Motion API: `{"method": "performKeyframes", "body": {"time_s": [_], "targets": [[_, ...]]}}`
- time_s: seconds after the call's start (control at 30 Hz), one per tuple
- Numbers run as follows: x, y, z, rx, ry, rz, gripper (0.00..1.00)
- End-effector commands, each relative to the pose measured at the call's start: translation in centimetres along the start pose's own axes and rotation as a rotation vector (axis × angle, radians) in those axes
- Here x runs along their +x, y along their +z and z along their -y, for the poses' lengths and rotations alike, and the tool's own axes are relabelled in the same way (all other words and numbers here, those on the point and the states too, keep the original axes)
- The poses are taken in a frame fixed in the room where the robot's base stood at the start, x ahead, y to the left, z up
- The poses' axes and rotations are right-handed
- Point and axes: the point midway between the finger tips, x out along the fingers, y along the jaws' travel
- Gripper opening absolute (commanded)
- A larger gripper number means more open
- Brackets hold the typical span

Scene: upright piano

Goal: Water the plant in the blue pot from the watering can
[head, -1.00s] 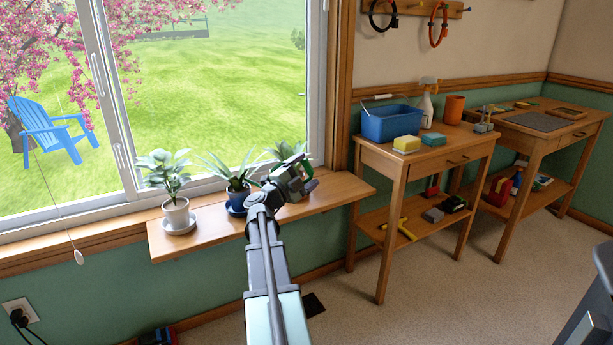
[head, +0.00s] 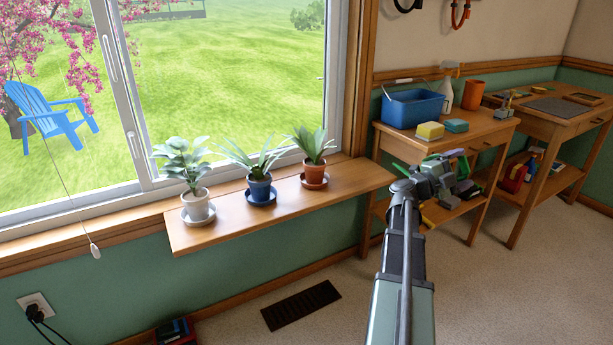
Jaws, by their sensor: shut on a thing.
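The blue pot (head: 260,189) stands upright on a blue saucer in the middle of the wooden window shelf, and its spiky green plant (head: 252,159) is in plain view. My gripper (head: 452,168) is to the right of the shelf's right end, in front of the first wooden table and well apart from the blue pot. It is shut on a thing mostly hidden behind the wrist. A bright green piece (head: 400,168) sticks out to the left of it, apparently part of the watering can. The rest of the can cannot be made out.
A white pot (head: 196,206) stands left of the blue one and a terracotta pot (head: 314,173) right of it. The shelf's right end (head: 365,177) is bare. The wooden table (head: 398,138) holds a blue bin (head: 412,110), sponges and a spray bottle.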

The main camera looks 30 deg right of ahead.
Motion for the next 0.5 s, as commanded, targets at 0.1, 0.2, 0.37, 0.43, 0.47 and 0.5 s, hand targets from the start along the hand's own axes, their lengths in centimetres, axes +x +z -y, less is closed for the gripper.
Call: {"method": "performKeyframes", "body": {"time_s": [0.1, 0.2, 0.37, 0.43, 0.47, 0.5], "targets": [[-0.02, 0.02, 0.03, 0.000, -0.001, 0.000, 0.47], [-0.02, 0.01, 0.03, 0.000, 0.000, 0.000, 0.47], [-0.01, 0.00, 0.02, 0.000, 0.000, 0.000, 0.47], [-0.09, 0.05, -0.12, 0.004, 0.002, 0.000, 0.47], [-0.22, 0.13, -0.32, 0.010, 0.007, 0.000, 0.47], [-0.49, 0.30, -0.74, 0.024, 0.018, 0.001, 0.47]]}}
